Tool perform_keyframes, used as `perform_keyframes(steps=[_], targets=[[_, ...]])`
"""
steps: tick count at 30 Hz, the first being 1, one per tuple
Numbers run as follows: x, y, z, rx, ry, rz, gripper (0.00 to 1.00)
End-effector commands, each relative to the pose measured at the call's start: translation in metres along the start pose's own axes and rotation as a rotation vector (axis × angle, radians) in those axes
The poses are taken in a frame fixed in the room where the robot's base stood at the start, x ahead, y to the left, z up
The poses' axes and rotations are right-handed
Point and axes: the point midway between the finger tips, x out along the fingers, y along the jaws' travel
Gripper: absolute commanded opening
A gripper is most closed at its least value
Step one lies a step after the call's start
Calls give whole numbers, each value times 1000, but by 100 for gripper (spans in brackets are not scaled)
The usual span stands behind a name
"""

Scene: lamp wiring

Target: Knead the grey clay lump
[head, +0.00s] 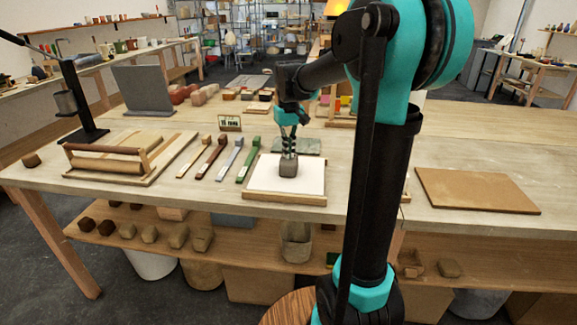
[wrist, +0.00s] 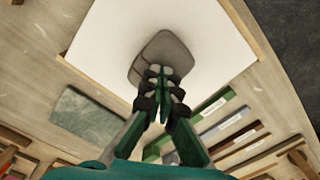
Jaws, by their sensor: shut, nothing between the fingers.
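The grey clay lump (head: 288,168) sits on a white board (head: 262,176) with a wooden frame, near the table's front edge. It also shows in the wrist view (wrist: 168,48) as a rounded grey block on the white surface (wrist: 105,45). My gripper (head: 289,154) points down over the lump with its fingers together and nothing between them. In the wrist view my fingertips (wrist: 160,72) overlap the near part of the lump. Whether they touch it or hover just above, I cannot tell. The fingers hide part of the lump.
Several coloured-handled tools (head: 248,160) lie left of the board. Further left are a slab roller (head: 105,163) and a black stand (head: 80,105). A grey-green slab (head: 308,146) lies behind the lump. A brown board (head: 475,190) lies to the right, with bare tabletop around it.

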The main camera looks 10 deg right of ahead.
Motion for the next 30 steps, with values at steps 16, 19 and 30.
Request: perform_keyframes(steps=[16,19,30], targets=[[-21,0,0,0,0,0,0],[-22,0,0,0,0,0,0],[-22,0,0,0,0,0,0]])
